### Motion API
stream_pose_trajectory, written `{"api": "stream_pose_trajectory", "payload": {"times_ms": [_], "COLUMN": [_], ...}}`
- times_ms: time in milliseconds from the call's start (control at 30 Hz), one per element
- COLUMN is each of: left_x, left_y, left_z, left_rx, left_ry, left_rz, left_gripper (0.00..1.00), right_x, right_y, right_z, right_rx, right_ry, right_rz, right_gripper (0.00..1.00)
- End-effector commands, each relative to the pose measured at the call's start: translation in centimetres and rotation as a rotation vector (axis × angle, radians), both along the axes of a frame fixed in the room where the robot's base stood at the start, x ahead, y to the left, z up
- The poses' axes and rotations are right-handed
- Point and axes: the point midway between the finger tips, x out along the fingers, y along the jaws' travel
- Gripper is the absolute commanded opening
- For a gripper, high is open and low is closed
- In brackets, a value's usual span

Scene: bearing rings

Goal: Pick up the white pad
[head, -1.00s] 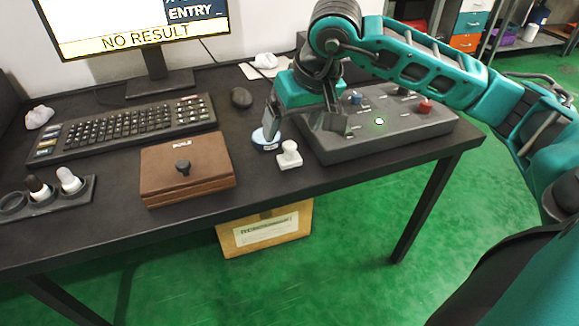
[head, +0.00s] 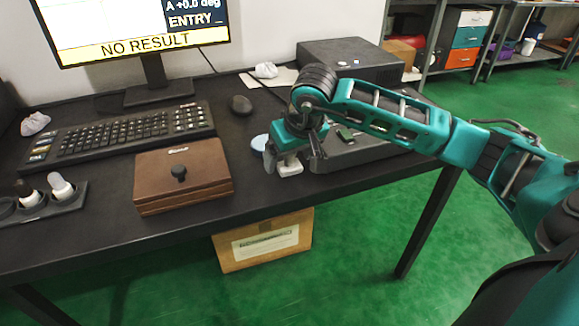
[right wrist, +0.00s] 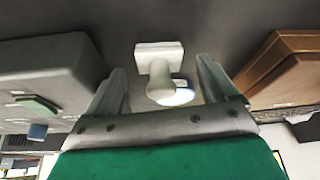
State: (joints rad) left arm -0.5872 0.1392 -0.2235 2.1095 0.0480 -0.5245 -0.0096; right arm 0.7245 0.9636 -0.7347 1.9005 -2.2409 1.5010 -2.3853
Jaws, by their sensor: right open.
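The white pad (head: 289,168), a small white block with a rounded knob, stands on the dark desk near its front edge. It also shows in the right wrist view (right wrist: 158,49), where its knob points toward my gripper. My right gripper (head: 293,160) is open above the pad and partly covers it in the head view. In the right wrist view my fingers (right wrist: 161,68) lie either side of the knob, with gaps on both sides. I cannot tell how far the fingertips are above the desk. My left gripper is not in view.
A pale blue-topped round disc (head: 259,142) lies close behind the pad. A brown box (head: 205,179) with a black knob stands to the left, and a grey control box (head: 360,151) to the right. A keyboard (head: 118,134) and mouse (head: 241,105) lie farther back.

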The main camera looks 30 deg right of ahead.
Motion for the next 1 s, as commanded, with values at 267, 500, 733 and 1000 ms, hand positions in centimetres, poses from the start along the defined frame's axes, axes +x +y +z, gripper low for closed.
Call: {"api": "stream_pose_trajectory", "payload": {"times_ms": [267,500,733,1000], "left_x": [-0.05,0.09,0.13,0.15], "left_y": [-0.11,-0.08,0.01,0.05], "left_z": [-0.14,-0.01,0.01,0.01], "left_rx": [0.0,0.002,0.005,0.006], "left_ry": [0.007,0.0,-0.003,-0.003], "left_rz": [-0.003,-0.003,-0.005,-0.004], "left_gripper": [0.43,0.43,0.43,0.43], "right_x": [0.21,0.19,0.2,0.2], "right_y": [-0.03,-0.02,-0.02,-0.03], "right_z": [-0.49,-0.46,-0.45,-0.44], "right_rx": [0.0,0.0,0.0,0.0], "right_ry": [0.0,0.0,0.0,0.0], "right_rz": [0.0,0.0,0.0,0.0], "right_gripper": [0.86,0.65,0.43,0.23]}}
